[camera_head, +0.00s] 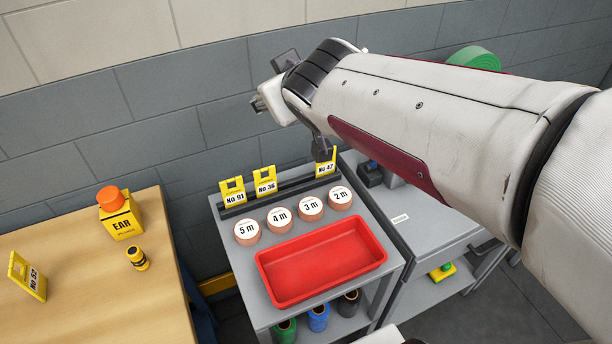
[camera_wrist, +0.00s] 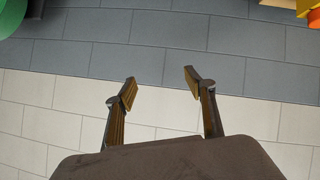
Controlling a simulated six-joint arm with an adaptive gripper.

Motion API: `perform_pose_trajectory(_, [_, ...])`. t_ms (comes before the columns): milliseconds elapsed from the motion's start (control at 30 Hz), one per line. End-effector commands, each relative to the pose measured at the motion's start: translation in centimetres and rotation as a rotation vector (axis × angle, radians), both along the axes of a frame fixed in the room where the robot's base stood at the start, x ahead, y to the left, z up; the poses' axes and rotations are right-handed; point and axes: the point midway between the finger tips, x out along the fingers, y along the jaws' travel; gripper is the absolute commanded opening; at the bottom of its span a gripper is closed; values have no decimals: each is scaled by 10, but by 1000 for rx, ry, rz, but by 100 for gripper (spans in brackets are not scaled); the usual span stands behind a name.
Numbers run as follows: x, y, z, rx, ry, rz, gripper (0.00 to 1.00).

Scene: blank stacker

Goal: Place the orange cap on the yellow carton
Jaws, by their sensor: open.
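The yellow carton (camera_head: 124,223), marked EAR, stands on the wooden table at the left of the head view. The orange cap (camera_head: 109,197) shows at the carton's top and appears to rest on it. In the wrist view, a yellow piece (camera_wrist: 306,6) and an orange piece (camera_wrist: 315,18) at the upper right corner look like the carton and cap, cut off by the edge. My gripper (camera_wrist: 161,86) is open with nothing between its fingers. It faces the wall, well away from the carton; in the head view its fingers are hard to make out.
A small yellow-black container (camera_head: 138,259) and a yellow number tag (camera_head: 27,277) share the wooden table (camera_head: 95,300). The grey cart holds a red tray (camera_head: 320,262), several round labelled blanks and yellow tags. A green roll (camera_head: 473,58) is behind my arm.

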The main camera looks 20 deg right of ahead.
Motion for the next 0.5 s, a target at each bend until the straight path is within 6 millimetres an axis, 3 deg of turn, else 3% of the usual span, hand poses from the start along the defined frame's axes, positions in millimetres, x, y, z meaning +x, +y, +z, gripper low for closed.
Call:
perform_pose_trajectory(233, [-85,-10,-32,81,161,-113,54])
perform_pose_trajectory(500, [-178,8,-75,198,361,-145,54])
